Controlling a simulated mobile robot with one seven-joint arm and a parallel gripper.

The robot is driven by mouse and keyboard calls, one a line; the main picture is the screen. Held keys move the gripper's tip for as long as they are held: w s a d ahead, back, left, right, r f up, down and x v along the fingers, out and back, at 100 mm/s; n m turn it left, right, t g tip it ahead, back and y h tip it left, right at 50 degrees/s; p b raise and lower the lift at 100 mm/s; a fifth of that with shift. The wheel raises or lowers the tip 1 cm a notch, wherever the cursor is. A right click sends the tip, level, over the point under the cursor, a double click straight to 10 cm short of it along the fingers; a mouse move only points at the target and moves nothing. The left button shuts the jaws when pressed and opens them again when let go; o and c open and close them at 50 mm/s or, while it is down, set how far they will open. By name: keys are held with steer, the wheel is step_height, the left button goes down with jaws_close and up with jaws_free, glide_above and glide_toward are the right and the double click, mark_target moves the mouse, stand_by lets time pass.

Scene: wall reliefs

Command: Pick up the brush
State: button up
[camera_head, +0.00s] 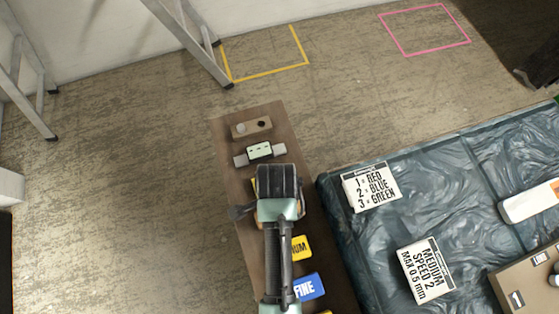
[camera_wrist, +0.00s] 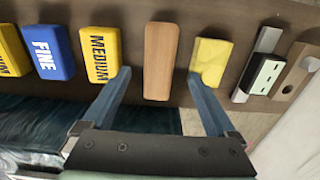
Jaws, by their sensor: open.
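A plain wooden block (camera_wrist: 161,58), which looks like the brush, lies on the brown board between several other blocks. Its bristles do not show. My gripper (camera_wrist: 160,78) is open and empty, with one finger on each side of the block's near end in the wrist view. The left fingertip is close to the yellow MEDIUM block (camera_wrist: 100,55), and the right fingertip overlaps the yellow piece (camera_wrist: 210,60). I cannot tell whether either finger touches them.
The narrow brown board (camera_head: 283,130) also holds a blue FINE block (camera_head: 309,287), a pale green device (camera_head: 260,151) and a wooden piece with knobs (camera_head: 251,127). A covered table (camera_head: 390,235) with signs stands close on the right. Ladders (camera_head: 188,40) stand at back left; floor between is free.

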steer(key=f, duration=0.5)
steer(key=shift+d+f+b, duration=0.2)
steer(key=shift+f+b, duration=0.1)
steer(key=shift+f, duration=0.05)
jaws_close()
steer(key=shift+r, duration=0.1)
step_height(320, 180, up, 10)
steer(key=shift+f+p, duration=0.1)
steer(key=shift+p, duration=0.7)
